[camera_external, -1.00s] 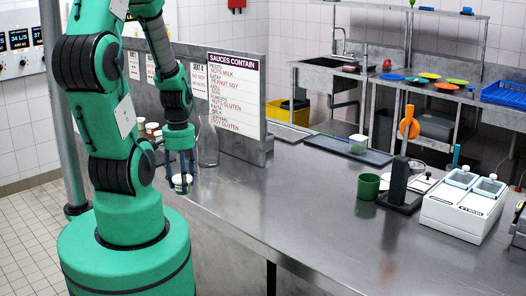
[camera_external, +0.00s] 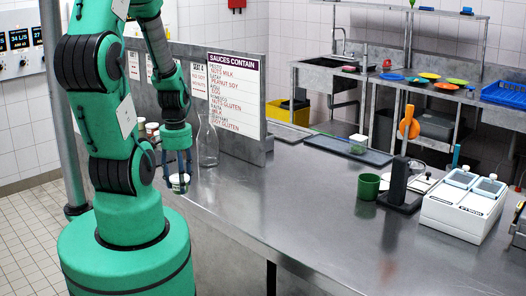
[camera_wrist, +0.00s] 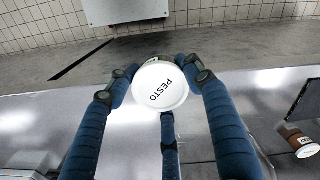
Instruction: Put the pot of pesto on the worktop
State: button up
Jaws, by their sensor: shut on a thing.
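The pot of pesto (camera_wrist: 160,86) has a white round lid marked PESTO and fills the middle of the wrist view. My gripper (camera_external: 178,182) is shut on it, with its blue fingers around the pot's sides. In the external view the pot (camera_external: 179,184) is small and pale, low between the fingertips, at the left end of the steel worktop (camera_external: 275,205). I cannot tell whether its base touches the steel.
A clear glass bottle (camera_external: 208,148) stands just right of my gripper. Behind it is the sauces board (camera_external: 237,95). Several other pots (camera_external: 151,129) stand to the left, partly hidden by my arm. A green mug (camera_external: 368,186) stands farther right; the worktop between is clear.

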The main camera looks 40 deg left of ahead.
jog(key=b, duration=0.1)
send_over(198, 186)
jog(key=shift+w+f, duration=0.1)
jog(key=shift+f, duration=0.6)
jog(key=shift+f, duration=0.1)
jog(key=shift+f+b, duration=0.55)
jog(key=shift+f, duration=1.1)
jog(key=shift+d+f, duration=0.1)
jog(key=shift+f, duration=0.05)
jog(key=o, duration=1.3)
jog(key=shift+c, duration=0.2)
notch_tip(198, 186, up, 12)
jog(key=p, duration=0.2)
